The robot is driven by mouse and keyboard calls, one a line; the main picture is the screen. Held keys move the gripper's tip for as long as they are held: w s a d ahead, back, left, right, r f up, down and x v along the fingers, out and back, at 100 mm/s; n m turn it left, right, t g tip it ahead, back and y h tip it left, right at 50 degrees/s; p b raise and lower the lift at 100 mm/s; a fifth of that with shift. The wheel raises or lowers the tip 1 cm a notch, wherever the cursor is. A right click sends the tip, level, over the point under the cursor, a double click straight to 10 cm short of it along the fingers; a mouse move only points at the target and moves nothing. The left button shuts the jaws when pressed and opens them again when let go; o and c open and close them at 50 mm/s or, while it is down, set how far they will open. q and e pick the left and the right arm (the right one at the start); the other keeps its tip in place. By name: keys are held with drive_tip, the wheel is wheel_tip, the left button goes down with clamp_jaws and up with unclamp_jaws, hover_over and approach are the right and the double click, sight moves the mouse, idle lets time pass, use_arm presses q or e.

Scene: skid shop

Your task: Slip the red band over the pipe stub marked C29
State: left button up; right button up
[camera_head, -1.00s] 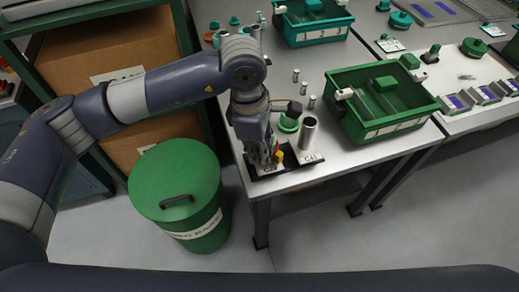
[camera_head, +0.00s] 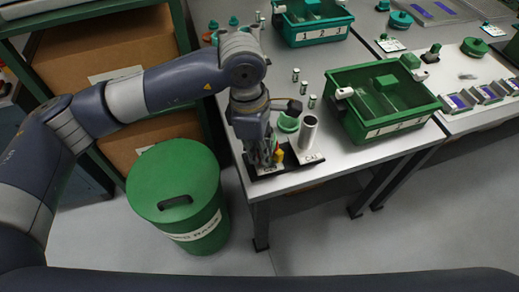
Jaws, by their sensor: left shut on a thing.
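My left gripper (camera_head: 267,161) points down at the near left corner of the bench, over a dark flat base (camera_head: 288,168). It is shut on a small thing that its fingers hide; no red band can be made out. An upright grey pipe stub (camera_head: 308,134) stands just right of the gripper, with a white label (camera_head: 310,158) at its foot, too small to read surely. A small yellow piece (camera_head: 280,156) shows between the gripper and this stub. No mark C29 is readable, and the gripper hides whatever stands below it. My right gripper is not in view.
A green crate (camera_head: 436,106) stands right of the stub, and a teal crate (camera_head: 345,32) is farther back. Several small metal cylinders and a green round part (camera_head: 289,122) are behind the stub. A green bin (camera_head: 150,170) stands on the floor left of the bench.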

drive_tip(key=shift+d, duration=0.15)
use_arm(q)
drive_tip(key=o, duration=0.8)
drive_tip(key=shift+o, duration=0.2)
drive_tip(key=o, duration=0.4)
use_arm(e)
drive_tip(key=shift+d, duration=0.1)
